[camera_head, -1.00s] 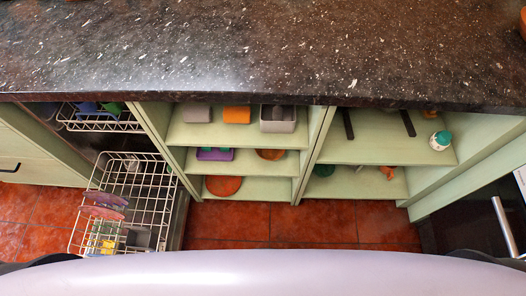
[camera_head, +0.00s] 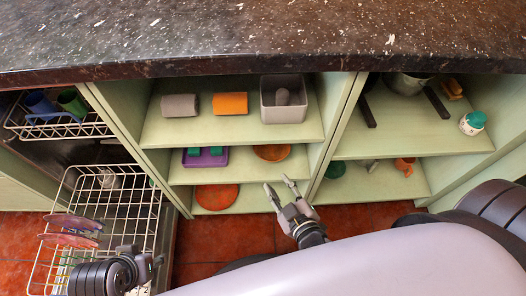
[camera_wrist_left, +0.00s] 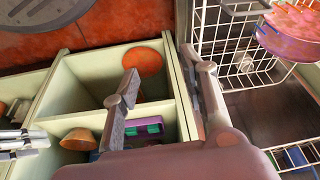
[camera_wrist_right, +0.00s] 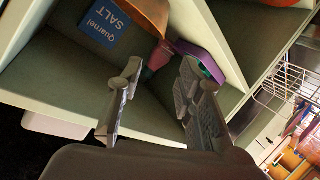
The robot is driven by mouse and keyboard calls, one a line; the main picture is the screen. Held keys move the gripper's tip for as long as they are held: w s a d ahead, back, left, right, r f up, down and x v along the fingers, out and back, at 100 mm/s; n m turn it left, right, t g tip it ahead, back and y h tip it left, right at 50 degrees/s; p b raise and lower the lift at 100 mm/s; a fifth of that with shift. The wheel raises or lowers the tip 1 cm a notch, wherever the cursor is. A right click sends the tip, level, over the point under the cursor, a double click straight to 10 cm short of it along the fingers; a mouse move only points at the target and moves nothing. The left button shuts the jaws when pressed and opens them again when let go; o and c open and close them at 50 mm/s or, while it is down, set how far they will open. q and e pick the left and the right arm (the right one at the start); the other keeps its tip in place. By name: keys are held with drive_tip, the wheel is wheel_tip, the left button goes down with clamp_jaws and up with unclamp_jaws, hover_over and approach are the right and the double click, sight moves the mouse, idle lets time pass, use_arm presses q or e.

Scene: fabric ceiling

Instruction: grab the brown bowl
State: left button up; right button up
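The brown bowl (camera_head: 272,152) sits on the middle shelf of the left cabinet section, right of a purple tray (camera_head: 206,157). It also shows in the left wrist view (camera_wrist_left: 78,137) and, partly cut off, at the top of the right wrist view (camera_wrist_right: 148,12). My right gripper (camera_head: 278,183) is open and empty in front of the shelves, below and apart from the bowl. My left gripper (camera_head: 150,265) is low by the dish rack; in the left wrist view its fingers (camera_wrist_left: 160,65) are spread and empty.
A blue salt box (camera_wrist_right: 103,28) stands near the bowl. An orange-brown round dish (camera_head: 216,198) lies on the bottom shelf. The pulled-out wire dish rack (camera_head: 125,205) is at the left. The countertop (camera_head: 250,40) overhangs the shelves, and a vertical divider (camera_head: 335,135) stands right of the bowl.

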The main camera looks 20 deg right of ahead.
drive_tip(key=b, duration=0.2)
approach(256, 149)
drive_tip(key=shift+w, duration=0.6)
drive_tip(key=shift+x, duration=0.8)
drive_tip(key=b+x, duration=0.1)
drive_tip(key=x, duration=0.1)
drive_tip(key=b+x, duration=0.1)
drive_tip(key=x, duration=0.2)
drive_tip(key=shift+f, duration=0.35)
drive_tip(key=shift+w, duration=0.2)
use_arm(q)
drive_tip(key=w+d+r+t, duration=0.1)
drive_tip(key=w+t, duration=0.2)
drive_tip(key=w, duration=0.2)
drive_tip(key=w+d+r+t+h, duration=0.1)
drive_tip(key=w+d+r+t, duration=0.1)
drive_tip(key=w, duration=0.3)
drive_tip(key=shift+w+d+r+t+h, duration=0.3)
drive_tip(key=shift+w+t, duration=0.1)
drive_tip(key=shift+t, duration=0.3)
use_arm(e)
drive_tip(key=shift+c, duration=0.5)
use_arm(q)
drive_tip(key=shift+f, duration=0.1)
use_arm(e)
clamp_jaws()
